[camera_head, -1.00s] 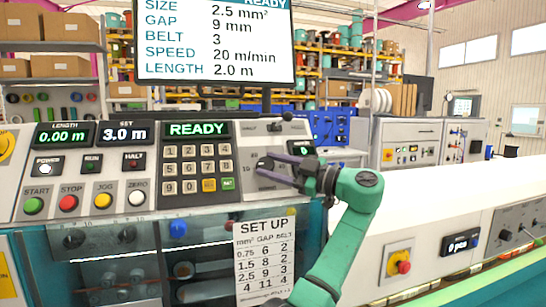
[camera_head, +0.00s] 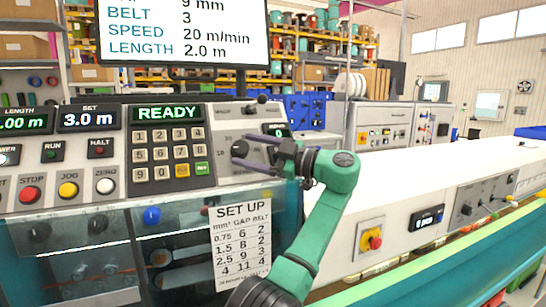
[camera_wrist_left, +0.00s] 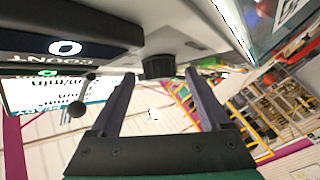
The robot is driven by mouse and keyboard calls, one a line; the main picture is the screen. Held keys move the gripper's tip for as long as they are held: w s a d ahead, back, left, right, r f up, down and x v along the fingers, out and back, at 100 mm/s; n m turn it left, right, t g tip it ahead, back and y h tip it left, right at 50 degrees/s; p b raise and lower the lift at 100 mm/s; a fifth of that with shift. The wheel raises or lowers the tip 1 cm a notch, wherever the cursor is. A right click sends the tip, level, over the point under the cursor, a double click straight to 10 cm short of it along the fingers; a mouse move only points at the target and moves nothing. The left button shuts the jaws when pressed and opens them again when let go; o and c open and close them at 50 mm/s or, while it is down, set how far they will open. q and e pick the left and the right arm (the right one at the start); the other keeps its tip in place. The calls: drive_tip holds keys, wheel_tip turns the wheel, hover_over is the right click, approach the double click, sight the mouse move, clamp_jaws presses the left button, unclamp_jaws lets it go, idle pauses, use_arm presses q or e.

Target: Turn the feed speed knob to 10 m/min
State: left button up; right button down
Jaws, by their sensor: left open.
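The feed speed knob (camera_head: 239,148) is a dark round knob on the light grey panel right of the keypad. It also shows in the wrist view (camera_wrist_left: 158,67), ahead of and between my fingertips. My left gripper (camera_head: 262,153) is open, its two dark fingers pointing at the knob from the right; no grip shows. The fingers also show in the wrist view (camera_wrist_left: 158,82). The dial marks are partly hidden and too small to read. The monitor (camera_head: 183,35) lists SPEED 20 m/min. My right gripper is not in view.
A keypad (camera_head: 167,155) under a READY display (camera_head: 166,113) lies left of the knob. A small lever (camera_head: 262,99) stands above it, and a COUNT display (camera_wrist_left: 65,48) is close to my gripper. A SET UP sheet (camera_head: 240,240) hangs below.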

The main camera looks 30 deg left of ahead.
use_arm(q)
drive_tip(key=w+d+f+p, duration=0.1)
drive_tip(key=d+p, duration=0.4)
drive_tip(key=d, duration=0.8)
drive_tip(key=shift+w+d+f, duration=0.15)
drive_tip(key=shift+w+f, duration=0.1)
drive_tip(key=shift+w, duration=0.25)
